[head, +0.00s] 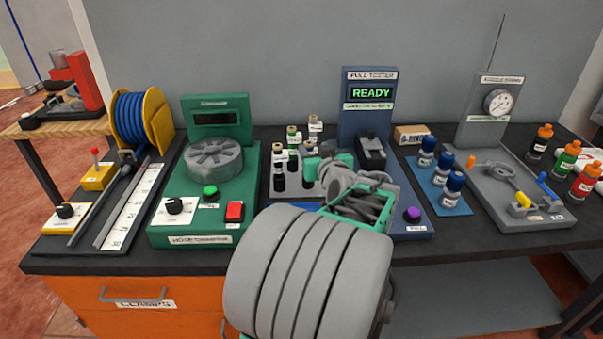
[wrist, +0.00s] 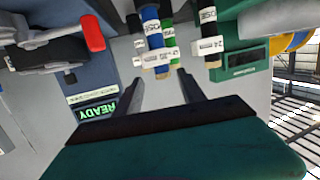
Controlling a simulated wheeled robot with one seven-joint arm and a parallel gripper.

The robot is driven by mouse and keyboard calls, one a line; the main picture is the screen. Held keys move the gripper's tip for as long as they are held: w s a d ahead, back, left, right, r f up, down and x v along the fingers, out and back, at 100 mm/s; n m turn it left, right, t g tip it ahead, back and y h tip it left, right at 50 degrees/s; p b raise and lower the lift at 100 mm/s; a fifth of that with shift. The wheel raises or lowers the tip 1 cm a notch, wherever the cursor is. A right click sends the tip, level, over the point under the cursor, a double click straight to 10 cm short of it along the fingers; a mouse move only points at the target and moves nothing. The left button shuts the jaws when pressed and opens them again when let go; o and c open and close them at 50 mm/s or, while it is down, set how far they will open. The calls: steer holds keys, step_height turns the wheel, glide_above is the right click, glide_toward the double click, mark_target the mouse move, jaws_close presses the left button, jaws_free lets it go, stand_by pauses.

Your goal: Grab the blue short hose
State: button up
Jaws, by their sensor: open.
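The blue short hose (wrist: 151,28) is in the upper middle of the wrist view, with a white label band and a tan end. My gripper (wrist: 160,78) is open there, its two dark fingers apart. The tan end appears in line with the gap between the fingertips. I cannot tell whether it is inside the gap. Nothing is visibly held. In the head view my arm covers part of the hose stand, and I cannot make out the blue hose there.
Black hoses (wrist: 207,34) and a green hose (wrist: 167,14) stand close around the blue one. In the head view the green hose machine (head: 160,225) is left of the stand. The pull tester (head: 369,100) is behind and right, with blue-capped bottles (head: 427,150) farther right.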

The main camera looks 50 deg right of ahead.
steer(key=x, duration=0.7)
steer(key=shift+w+p, duration=0.35)
steer(key=shift+p, duration=0.05)
steer(key=shift+s+a, duration=0.1)
steer(key=shift+a, duration=0.05)
jaws_close()
stand_by(0.7)
